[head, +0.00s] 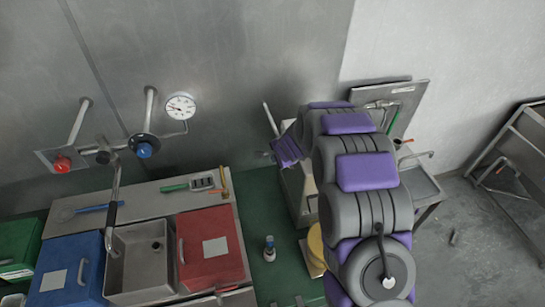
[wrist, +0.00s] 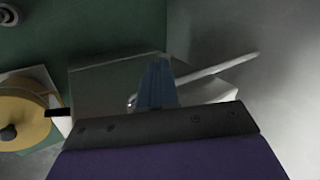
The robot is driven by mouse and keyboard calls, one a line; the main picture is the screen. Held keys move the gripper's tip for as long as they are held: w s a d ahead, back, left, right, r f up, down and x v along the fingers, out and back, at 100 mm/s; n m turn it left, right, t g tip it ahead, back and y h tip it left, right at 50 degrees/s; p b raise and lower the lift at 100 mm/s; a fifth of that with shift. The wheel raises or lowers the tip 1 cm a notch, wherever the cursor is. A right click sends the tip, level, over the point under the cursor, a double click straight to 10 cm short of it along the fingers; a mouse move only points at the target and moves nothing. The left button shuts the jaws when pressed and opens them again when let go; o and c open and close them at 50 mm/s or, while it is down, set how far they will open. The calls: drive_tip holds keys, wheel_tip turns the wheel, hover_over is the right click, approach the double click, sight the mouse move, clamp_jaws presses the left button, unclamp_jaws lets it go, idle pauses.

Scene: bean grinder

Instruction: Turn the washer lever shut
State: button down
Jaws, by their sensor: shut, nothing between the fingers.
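The washer lever (wrist: 215,68) is a long pale rod in the wrist view. It slants from a small pivot near the fingers up to the right, over a grey box-shaped body (wrist: 95,80). My gripper (wrist: 158,65) shows as blue fingers closed together, with nothing between them. The fingers lie close to the lever's lower left part and cover some of it; I cannot tell if they touch. In the head view a pale rod (head: 270,118), likely the lever, sticks up left of my arm, which hides most of the grey body below.
A yellow round object (head: 316,243) stands beside the grey body, also in the wrist view (wrist: 22,118). A small bottle (head: 269,248) stands on the green surface. A sink (head: 138,258) lies between blue (head: 70,268) and red (head: 211,247) boxes. A metal wall rises behind.

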drive_tip(key=shift+w+p, duration=0.25)
drive_tip(key=shift+p, duration=0.1)
idle(0.5)
drive_tip(key=shift+d, duration=0.25)
